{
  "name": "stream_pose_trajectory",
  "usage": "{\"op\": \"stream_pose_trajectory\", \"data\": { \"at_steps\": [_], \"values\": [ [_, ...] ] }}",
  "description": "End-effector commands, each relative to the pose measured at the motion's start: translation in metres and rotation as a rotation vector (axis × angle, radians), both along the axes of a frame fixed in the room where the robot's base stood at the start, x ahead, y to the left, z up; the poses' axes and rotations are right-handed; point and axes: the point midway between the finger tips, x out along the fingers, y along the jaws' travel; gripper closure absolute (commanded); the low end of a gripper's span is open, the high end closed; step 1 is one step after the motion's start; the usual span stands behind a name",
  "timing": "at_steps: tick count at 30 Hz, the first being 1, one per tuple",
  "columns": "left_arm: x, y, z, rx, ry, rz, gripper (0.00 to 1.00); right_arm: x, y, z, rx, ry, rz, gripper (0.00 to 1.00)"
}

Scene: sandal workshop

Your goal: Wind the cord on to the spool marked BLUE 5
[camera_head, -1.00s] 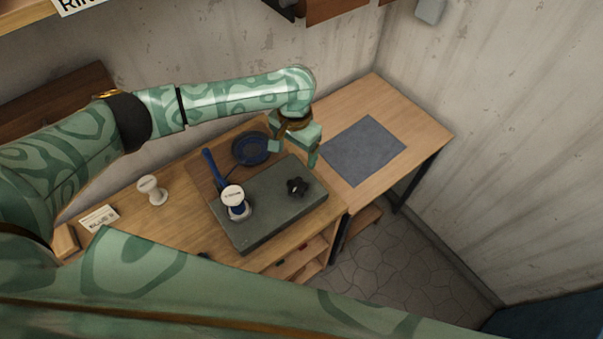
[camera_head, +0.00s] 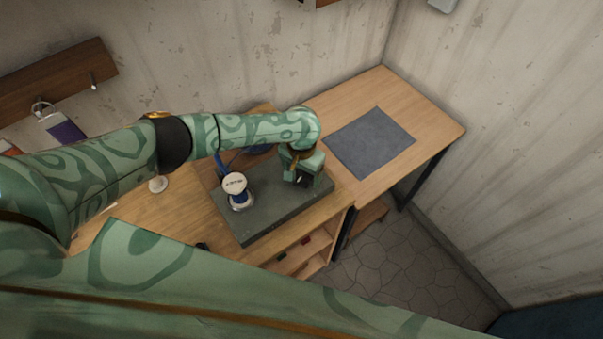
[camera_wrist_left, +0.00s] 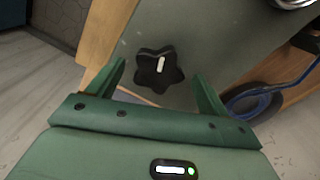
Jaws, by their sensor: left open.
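A grey-green winder box (camera_head: 262,213) stands on the wooden bench. A spool (camera_head: 236,187) with a white top and some blue on it stands upright on its left part; its label is too small to read. My left gripper (camera_head: 303,176) is open above the box's right part. In the left wrist view the black star-shaped knob (camera_wrist_left: 160,72) with a white mark lies between the open fingers, and I cannot tell whether they touch it. A blue ring-shaped coil or dish (camera_wrist_left: 252,103) shows at the right there; in the head view my arm mostly hides it. My right gripper is out of view.
A dark grey mat (camera_head: 371,142) lies on the clear right part of the bench. A wall rack (camera_head: 55,80) with hanging tags is at the upper left.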

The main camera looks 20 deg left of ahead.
Motion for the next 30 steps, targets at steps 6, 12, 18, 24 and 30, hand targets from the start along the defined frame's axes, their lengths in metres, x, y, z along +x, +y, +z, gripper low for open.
{"op": "stream_pose_trajectory", "data": {
  "at_steps": [6,12,18,24,30],
  "values": [
    [0.000,0.000,-0.003,0.000,-0.001,0.000,0.21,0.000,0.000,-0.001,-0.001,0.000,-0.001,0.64],
    [0.000,0.000,-0.003,0.000,-0.001,0.000,0.46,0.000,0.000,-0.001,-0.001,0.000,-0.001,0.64],
    [0.000,0.000,-0.003,0.000,-0.001,0.000,0.66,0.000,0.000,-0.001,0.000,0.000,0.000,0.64],
    [0.000,0.000,-0.002,0.000,0.000,-0.024,0.66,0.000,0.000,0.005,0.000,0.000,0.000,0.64],
    [-0.001,-0.001,0.000,-0.003,0.003,-0.114,0.66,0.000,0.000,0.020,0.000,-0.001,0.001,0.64]
  ]
}}
